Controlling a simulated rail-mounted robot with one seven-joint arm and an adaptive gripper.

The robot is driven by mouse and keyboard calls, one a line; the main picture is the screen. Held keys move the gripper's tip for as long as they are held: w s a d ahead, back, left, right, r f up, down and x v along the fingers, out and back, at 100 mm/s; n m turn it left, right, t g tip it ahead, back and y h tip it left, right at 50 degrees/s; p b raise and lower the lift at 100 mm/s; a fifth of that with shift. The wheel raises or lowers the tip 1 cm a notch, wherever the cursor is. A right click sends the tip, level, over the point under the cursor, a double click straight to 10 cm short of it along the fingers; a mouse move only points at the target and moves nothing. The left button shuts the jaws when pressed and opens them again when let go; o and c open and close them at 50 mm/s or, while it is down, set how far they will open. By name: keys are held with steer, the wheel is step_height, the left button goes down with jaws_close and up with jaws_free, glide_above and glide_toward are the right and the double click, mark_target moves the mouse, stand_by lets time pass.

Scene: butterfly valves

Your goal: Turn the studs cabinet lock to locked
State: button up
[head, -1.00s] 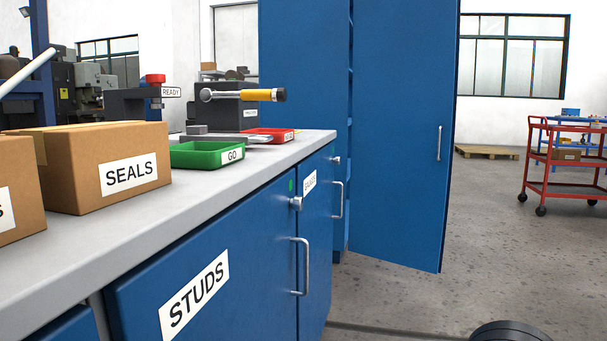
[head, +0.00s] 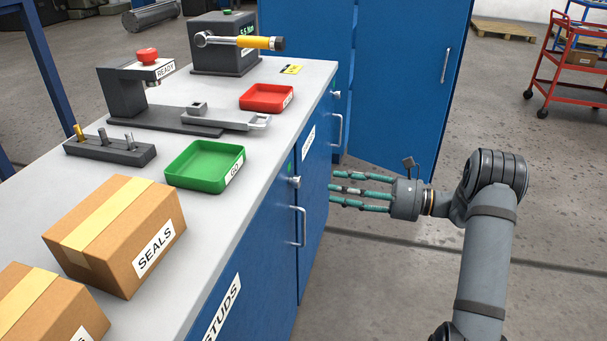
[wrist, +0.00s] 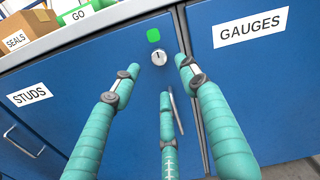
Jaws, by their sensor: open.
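The studs cabinet lock is a small round silver lock (head: 294,182) near the upper right corner of the blue STUDS door (head: 262,240). In the wrist view the lock (wrist: 159,58) has a small dark slot that looks near upright. My three-fingered gripper (head: 335,188) is open and empty, right of the cabinet front in the head view. In the wrist view its green fingers (wrist: 158,75) spread around the lock's place in the picture. They look apart from the lock. The lower finger partly covers the door handle (wrist: 174,108).
The GAUGES door (wrist: 245,75) adjoins on the right. In the head view, the studs door's handle (head: 302,226) sticks out below the lock. The counter holds a SEALS box (head: 118,238), a green GO tray (head: 204,166) and a red tray (head: 267,97). A tall blue cabinet (head: 405,80) stands behind.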

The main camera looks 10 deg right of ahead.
mark_target(300, 183)
steer(key=x, duration=0.9)
steer(key=shift+a+b, duration=0.35)
steer(key=c, duration=0.4)
steer(key=c, duration=0.7)
jaws_close()
